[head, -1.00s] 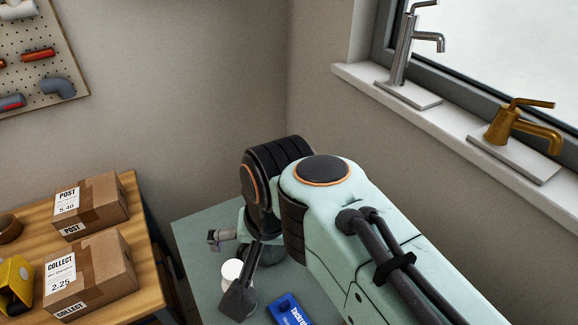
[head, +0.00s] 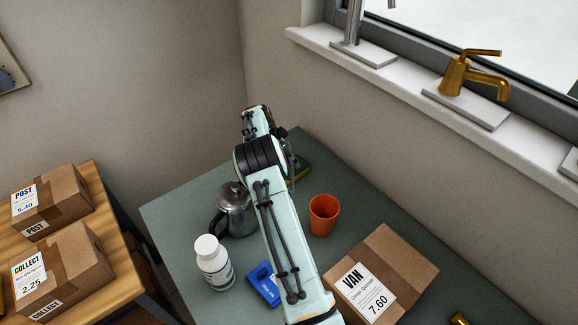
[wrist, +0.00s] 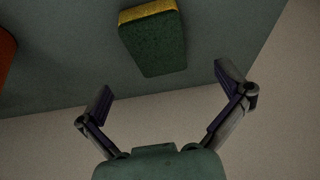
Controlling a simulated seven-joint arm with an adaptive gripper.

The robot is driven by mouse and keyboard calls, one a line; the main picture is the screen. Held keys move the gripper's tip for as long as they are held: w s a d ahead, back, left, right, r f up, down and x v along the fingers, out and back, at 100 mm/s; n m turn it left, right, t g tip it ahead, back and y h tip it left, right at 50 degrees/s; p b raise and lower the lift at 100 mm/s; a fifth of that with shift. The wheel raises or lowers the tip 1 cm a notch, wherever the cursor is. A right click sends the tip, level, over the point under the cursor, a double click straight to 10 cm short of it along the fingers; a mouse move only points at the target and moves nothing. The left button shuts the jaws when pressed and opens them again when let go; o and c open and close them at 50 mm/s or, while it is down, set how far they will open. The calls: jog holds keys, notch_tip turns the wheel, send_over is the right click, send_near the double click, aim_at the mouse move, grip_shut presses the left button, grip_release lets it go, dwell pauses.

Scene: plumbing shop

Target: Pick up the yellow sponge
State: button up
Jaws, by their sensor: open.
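The sponge (wrist: 153,42) shows in the wrist view, a block with a dark green face and a yellow edge, lying on the grey-green table. In the head view the sponge (head: 300,167) is partly hidden behind my arm at the far corner of the table. My gripper (wrist: 162,80) is open in the wrist view, its two fingers spread wide. The sponge appears beyond the fingertips, between their lines and apart from them. In the head view my arm hides the fingers.
An orange cup (head: 323,215) stands right of my arm, near a cardboard box (head: 405,262). A metal pot (head: 236,212), a white bottle (head: 214,264) and a blue packet (head: 263,284) are on the left. Walls and a windowsill (head: 400,80) border the table's far side.

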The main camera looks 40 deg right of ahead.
aim_at(292, 166)
jog(key=x, duration=0.6)
jog(key=shift+s+d, duration=0.15)
jog(key=shift+d+f, duration=0.1)
jog(key=shift+f, duration=0.3)
jog(key=shift+f, duration=0.25)
jog(key=c, duration=0.8)
